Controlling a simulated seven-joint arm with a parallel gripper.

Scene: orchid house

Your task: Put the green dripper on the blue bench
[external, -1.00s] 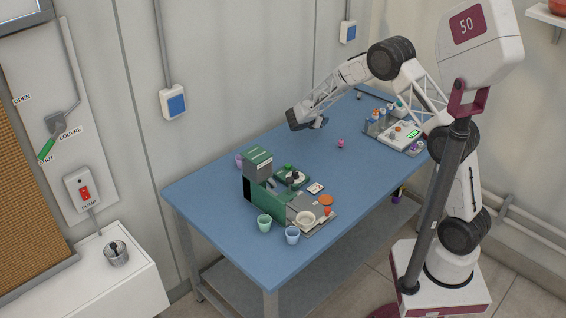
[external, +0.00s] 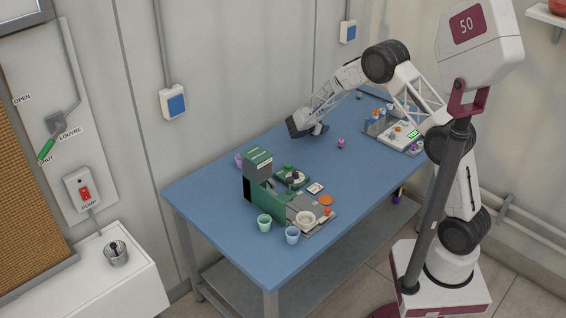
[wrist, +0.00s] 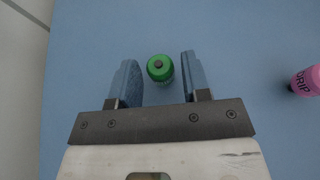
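The green dripper (wrist: 160,69) shows in the wrist view as a small green bottle with a dark tip, over the blue bench top. It is between the two fingers of my gripper (wrist: 157,66), with gaps on both sides. My gripper is open and not touching it. In the external view my gripper (external: 308,133) is low over the far side of the blue bench (external: 215,205), and the green dripper is hidden there. Whether its base rests on the bench is hard to tell.
A pink dripper (wrist: 307,82) marked DRIP stands to the right; it also shows in the external view (external: 341,143). A green machine (external: 262,190) and cups (external: 292,235) are at the near end. A rack and scale (external: 400,136) are at the right.

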